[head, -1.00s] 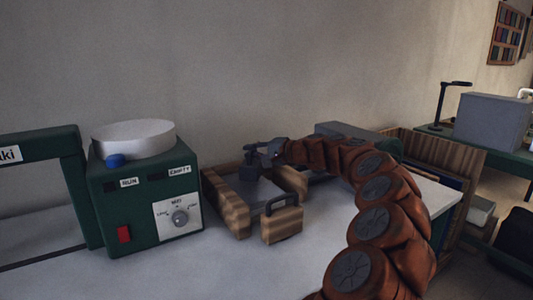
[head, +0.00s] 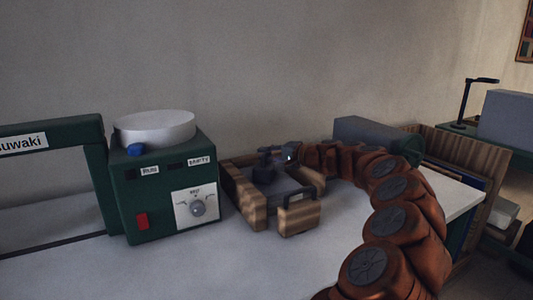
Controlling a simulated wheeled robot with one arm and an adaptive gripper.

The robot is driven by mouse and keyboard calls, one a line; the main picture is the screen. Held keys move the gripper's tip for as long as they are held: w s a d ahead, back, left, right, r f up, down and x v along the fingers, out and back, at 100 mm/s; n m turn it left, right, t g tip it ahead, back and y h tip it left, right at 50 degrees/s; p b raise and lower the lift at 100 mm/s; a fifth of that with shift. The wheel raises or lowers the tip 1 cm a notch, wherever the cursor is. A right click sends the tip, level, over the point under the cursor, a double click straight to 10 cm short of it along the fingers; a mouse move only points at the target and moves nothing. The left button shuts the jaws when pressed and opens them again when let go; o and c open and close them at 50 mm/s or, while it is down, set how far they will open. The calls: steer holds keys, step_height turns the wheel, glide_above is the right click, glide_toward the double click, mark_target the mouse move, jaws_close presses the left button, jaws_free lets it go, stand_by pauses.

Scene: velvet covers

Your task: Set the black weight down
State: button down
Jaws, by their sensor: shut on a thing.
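The black weight (head: 264,173) is a small dark block inside the wooden tray (head: 242,196), toward its back. My gripper (head: 270,154) is dark and small in the view, right at the top of the weight and shut on it. The arm reaches in from the right. The weight is upright. Whether its underside touches the tray's grey floor (head: 275,193) is too small and dark to tell.
A green machine (head: 160,205) with a white round top (head: 155,129) stands close left of the tray. A wooden block with a dark handle (head: 294,217) is at the tray's front. The white table is clear in front.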

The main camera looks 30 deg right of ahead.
steer(key=c, duration=1.2)
jaws_free()
steer(key=shift+f, duration=0.1)
steer(key=shift+s+d+r, duration=0.1)
steer(key=shift+s+r, duration=0.1)
steer(key=shift+s, duration=0.05)
steer(key=v, duration=1.1)
steer(key=shift+s, duration=0.25)
